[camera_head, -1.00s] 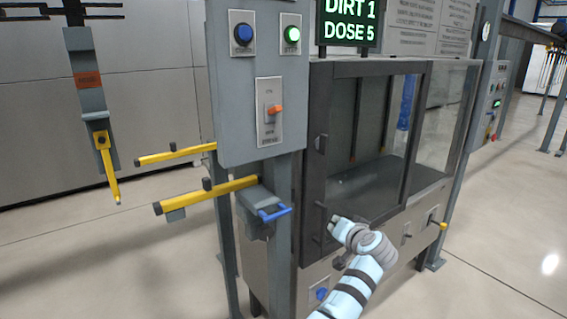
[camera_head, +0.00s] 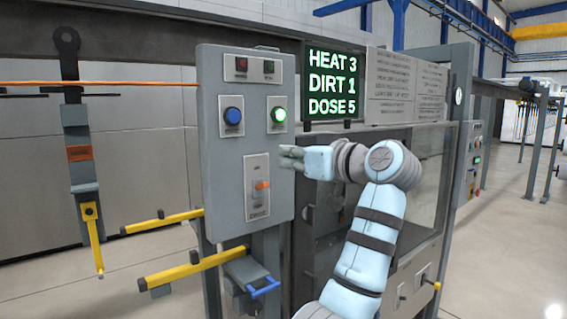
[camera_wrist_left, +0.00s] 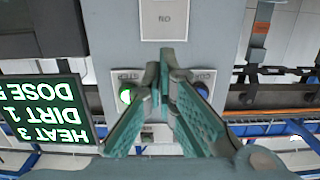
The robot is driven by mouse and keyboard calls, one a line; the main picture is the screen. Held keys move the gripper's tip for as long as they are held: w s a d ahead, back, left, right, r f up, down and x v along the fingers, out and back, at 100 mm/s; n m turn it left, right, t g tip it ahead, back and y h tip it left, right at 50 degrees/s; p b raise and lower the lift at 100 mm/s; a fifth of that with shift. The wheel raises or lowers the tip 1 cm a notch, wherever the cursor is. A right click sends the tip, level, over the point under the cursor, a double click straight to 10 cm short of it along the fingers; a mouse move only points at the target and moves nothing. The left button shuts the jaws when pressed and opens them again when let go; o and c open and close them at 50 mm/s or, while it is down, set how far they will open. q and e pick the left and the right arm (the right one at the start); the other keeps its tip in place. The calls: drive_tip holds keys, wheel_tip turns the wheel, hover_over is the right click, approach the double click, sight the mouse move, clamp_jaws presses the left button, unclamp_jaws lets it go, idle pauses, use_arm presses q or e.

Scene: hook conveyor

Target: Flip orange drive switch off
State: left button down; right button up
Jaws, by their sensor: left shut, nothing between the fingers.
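The orange drive switch (camera_head: 262,185) is a short orange lever on a pale plate, low on the grey control panel (camera_head: 214,150). I cannot tell for sure which way the lever is set. My left gripper (camera_head: 288,158) is in front of the panel's right edge, above and right of the switch and apart from it. In the left wrist view the gripper (camera_wrist_left: 166,62) is shut and empty, pointing at the panel. That view is upside down. The switch plate's ON end (camera_wrist_left: 163,18) shows at its top edge; the lever is out of frame. My right gripper is not in view.
A blue button (camera_head: 233,116) and a lit green button (camera_head: 278,115) sit above the switch. A display (camera_head: 331,82) reads HEAT 3, DIRT 1, DOSE 5. Yellow bars (camera_head: 195,268) and a blue handle (camera_head: 265,289) jut out below the panel. A hanger (camera_head: 80,150) hangs at left.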

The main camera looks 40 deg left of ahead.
sight(258, 152)
use_arm(q)
drive_tip(key=p+x, duration=0.1)
drive_tip(key=x, duration=0.3)
drive_tip(key=p+x, duration=0.1)
drive_tip(key=x, duration=0.4)
drive_tip(key=shift+r, duration=0.2)
drive_tip(key=f, duration=0.1)
drive_tip(key=d+f, duration=0.1)
drive_tip(key=f, duration=0.1)
drive_tip(key=shift+s, duration=0.2)
drive_tip(key=shift+s+d+f, duration=0.15)
drive_tip(key=shift+d+f, duration=0.25)
drive_tip(key=shift+d, duration=0.1)
drive_tip(key=shift+a, duration=0.15)
drive_tip(key=shift+f, duration=0.15)
